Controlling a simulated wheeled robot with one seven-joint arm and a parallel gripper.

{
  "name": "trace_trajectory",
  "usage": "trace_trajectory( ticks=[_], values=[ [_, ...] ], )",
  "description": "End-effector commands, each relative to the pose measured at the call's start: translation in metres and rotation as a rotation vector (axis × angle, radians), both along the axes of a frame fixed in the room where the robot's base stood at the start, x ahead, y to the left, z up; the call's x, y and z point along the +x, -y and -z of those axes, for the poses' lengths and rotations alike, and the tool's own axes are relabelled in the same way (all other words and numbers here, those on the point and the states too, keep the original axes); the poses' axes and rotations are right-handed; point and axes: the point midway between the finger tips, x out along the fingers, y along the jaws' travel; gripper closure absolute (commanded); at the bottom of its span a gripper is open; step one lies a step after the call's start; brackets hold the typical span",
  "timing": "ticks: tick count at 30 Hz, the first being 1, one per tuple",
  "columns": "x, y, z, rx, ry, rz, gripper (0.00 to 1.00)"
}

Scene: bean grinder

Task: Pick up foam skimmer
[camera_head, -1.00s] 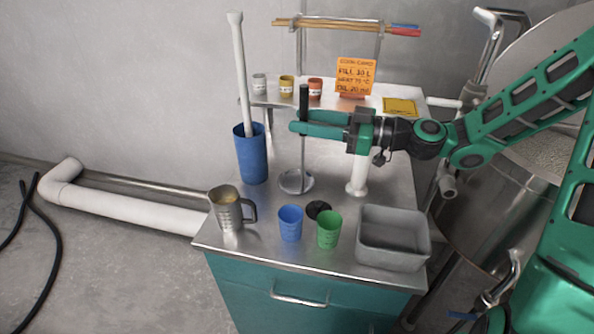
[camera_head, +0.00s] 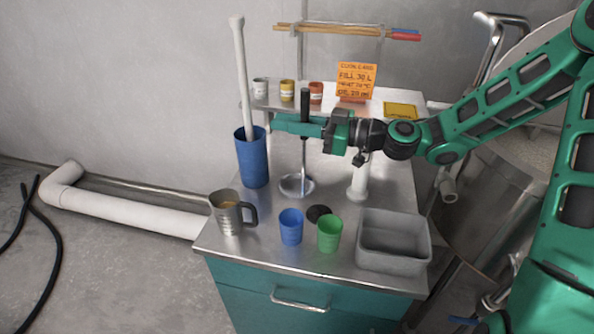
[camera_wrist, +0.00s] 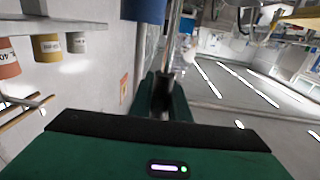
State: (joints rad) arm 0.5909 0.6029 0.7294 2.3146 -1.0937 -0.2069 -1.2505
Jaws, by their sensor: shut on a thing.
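The foam skimmer has a black upright handle (camera_head: 304,97), a thin metal rod (camera_head: 303,155) and a round metal head (camera_head: 297,187) low over the steel table top. I cannot tell whether the head touches the table. My gripper (camera_head: 299,124) reaches in from the right and is shut on the skimmer near the lower end of its handle. The skimmer stands nearly upright. In the wrist view the metal rod (camera_wrist: 173,38) runs up from between my green fingers (camera_wrist: 163,95).
A tall blue container (camera_head: 252,160) with a pale pole stands just left of the skimmer. In front are a metal jug (camera_head: 228,213), a blue cup (camera_head: 291,227), a green cup (camera_head: 328,234) and a grey bin (camera_head: 394,262). Small cups (camera_head: 287,90) and an orange card (camera_head: 356,80) stand behind.

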Motion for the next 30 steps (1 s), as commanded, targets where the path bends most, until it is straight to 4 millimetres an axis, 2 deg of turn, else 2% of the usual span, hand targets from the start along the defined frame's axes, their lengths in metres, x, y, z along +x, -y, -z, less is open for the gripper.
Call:
trace_trajectory(
  ticks=[8,24,30],
  values=[
    [0.000,0.000,-0.003,0.000,0.002,0.000,1.00],
    [0.000,-0.001,-0.041,-0.001,0.003,0.000,1.00],
    [-0.013,-0.012,-0.050,-0.001,0.003,-0.003,1.00]
  ],
)
